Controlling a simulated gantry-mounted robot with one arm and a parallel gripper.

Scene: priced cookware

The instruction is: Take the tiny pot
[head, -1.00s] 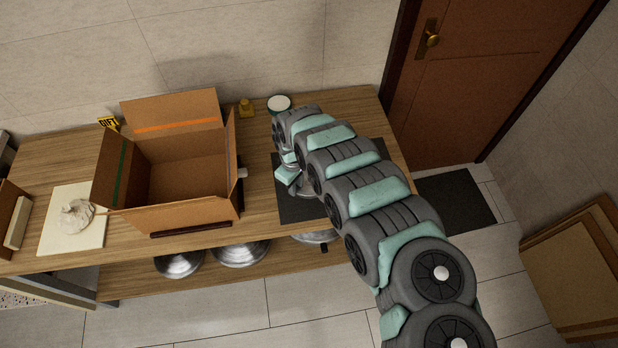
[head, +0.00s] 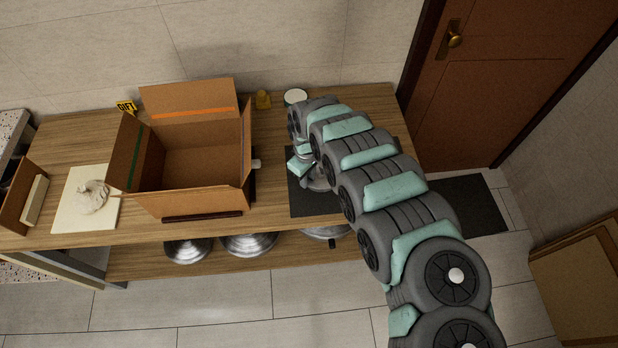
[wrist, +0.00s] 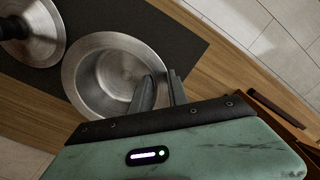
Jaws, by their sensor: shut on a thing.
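A small open steel pot (wrist: 105,75) shows in the wrist view, its hollow inside facing the camera, over the dark mat (wrist: 150,28). My gripper (wrist: 162,88) is shut on the pot's wall at its right side, one finger inside the rim and one outside. Whether the pot touches the mat is not clear. In the head view my gripper (head: 301,164) is over the mat (head: 300,202), partly hidden by my arm. Steel cookware (head: 318,182) shows beside it there, but I cannot tell which piece it is.
A steel lid-like piece with a dark knob (wrist: 28,38) lies left of the pot in the wrist view. An open cardboard box (head: 200,202) stands left of the mat. Large steel pieces (head: 248,244) sit below.

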